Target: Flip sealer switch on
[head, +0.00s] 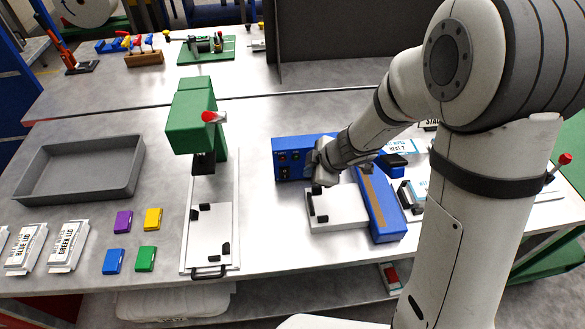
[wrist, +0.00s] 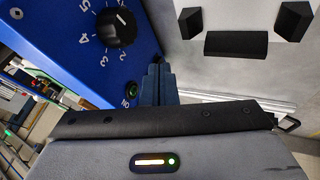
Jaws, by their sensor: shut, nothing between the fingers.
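The sealer is a blue box (head: 287,172) on the bench right of centre, with small controls on its front face. In the wrist view its blue panel (wrist: 75,30) shows a black numbered dial (wrist: 116,28). Below the dial is a small round green-rimmed control (wrist: 131,89) with an "ON" label, partly beside my fingers. Whether it is the switch, and its position, I cannot tell. My gripper (wrist: 158,75) is shut and empty, its fingers at the panel's edge just right of that control. Contact is unclear. In the head view my gripper (head: 319,184) is at the sealer's right front.
A pale plate (head: 338,207) with black blocks and a blue bar with a brown strip (head: 378,202) lie close by. A green press (head: 193,125) stands left. A grey tray (head: 80,167), small coloured boxes and labelled lid packs lie further left.

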